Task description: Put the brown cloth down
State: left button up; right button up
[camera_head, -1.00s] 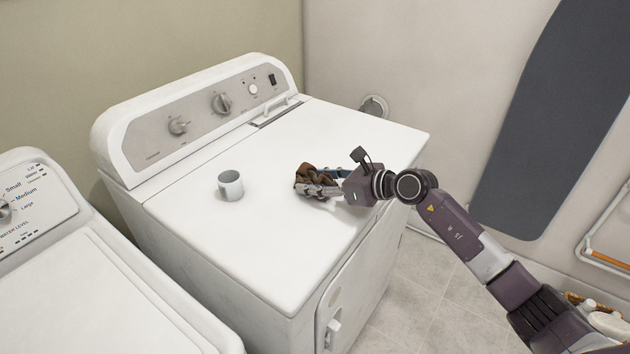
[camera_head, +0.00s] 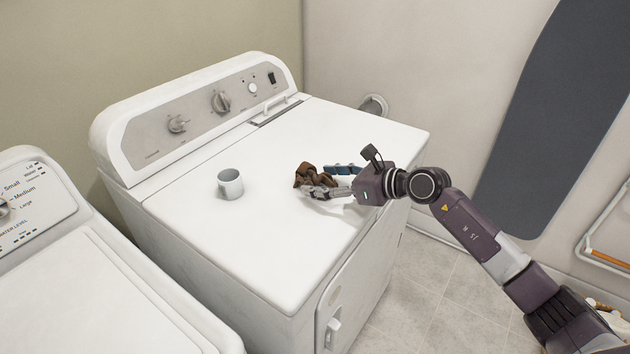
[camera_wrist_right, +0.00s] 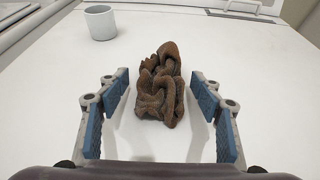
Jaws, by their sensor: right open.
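The brown cloth (camera_head: 312,176) lies crumpled on the white top of the dryer (camera_head: 268,250). In the right wrist view the cloth (camera_wrist_right: 160,85) lies between and just ahead of the open fingertips, with a gap on each side. My right gripper (camera_head: 326,180) is open and low over the dryer top, its blue finger pads (camera_wrist_right: 160,108) apart and holding nothing. In the head view the near finger hides a little of the cloth's lower edge. My left gripper is not in view.
A grey-white mug (camera_head: 230,185) stands on the dryer top to the left of the cloth, and it also shows in the right wrist view (camera_wrist_right: 100,23). A control panel (camera_head: 200,115) rises at the back. The dryer top around the cloth is mostly clear.

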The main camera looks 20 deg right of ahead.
jog(key=b+v, duration=0.1)
jog(key=v, duration=0.7)
jog(key=shift+s+d+f, duration=0.1)
jog(key=shift+d, duration=0.05)
jog(key=shift+s+d+r+b, duration=0.3)
jog(key=shift+s+r+b, duration=0.05)
jog(key=shift+s+r, duration=0.15)
jog(key=shift+f, duration=0.15)
